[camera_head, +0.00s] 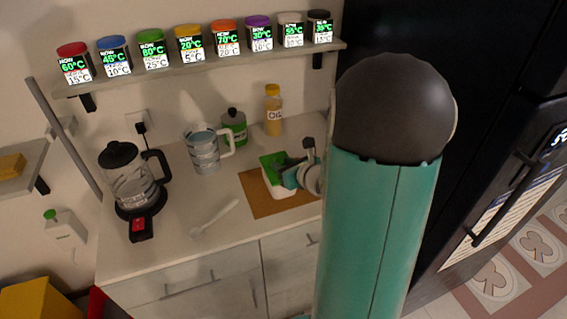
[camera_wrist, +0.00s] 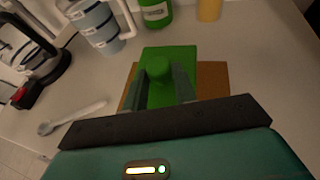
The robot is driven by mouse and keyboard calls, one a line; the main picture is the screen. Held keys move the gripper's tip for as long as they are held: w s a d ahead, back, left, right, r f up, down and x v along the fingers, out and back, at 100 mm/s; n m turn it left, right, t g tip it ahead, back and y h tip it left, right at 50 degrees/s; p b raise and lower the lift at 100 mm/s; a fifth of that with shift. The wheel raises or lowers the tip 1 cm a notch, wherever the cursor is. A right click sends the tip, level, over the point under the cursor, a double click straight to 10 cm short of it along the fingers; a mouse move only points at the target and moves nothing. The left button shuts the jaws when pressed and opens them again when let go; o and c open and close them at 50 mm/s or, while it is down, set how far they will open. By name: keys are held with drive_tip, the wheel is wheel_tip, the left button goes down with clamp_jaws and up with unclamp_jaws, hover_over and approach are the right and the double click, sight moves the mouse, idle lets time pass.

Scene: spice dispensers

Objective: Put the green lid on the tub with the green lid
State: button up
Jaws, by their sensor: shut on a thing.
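The green lid (camera_head: 271,161) is a flat rectangle with a round knob. It is over the white tub (camera_head: 279,190), which stands on a brown board (camera_head: 254,195) on the counter. My gripper (camera_head: 290,177) reaches in from the right and is shut on the lid's knob. In the wrist view the lid (camera_wrist: 168,54) lies ahead of and between the fingers of my gripper (camera_wrist: 162,88). The tub is hidden there beneath the lid and gripper. I cannot tell whether the lid rests fully on the rim.
A black-lidded kettle (camera_head: 131,192), a striped pitcher (camera_head: 204,151), a green jar (camera_head: 234,127) and an oil bottle (camera_head: 273,112) stand around the board. A white spoon (camera_head: 215,218) lies in front. A shelf (camera_head: 200,66) of spice jars runs above.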

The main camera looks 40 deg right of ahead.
drive_tip(key=shift+w+f, duration=0.15)
drive_tip(key=shift+f, duration=0.2)
drive_tip(key=o, duration=1)
drive_tip(key=shift+c, duration=0.2)
drive_tip(key=shift+r, duration=0.1)
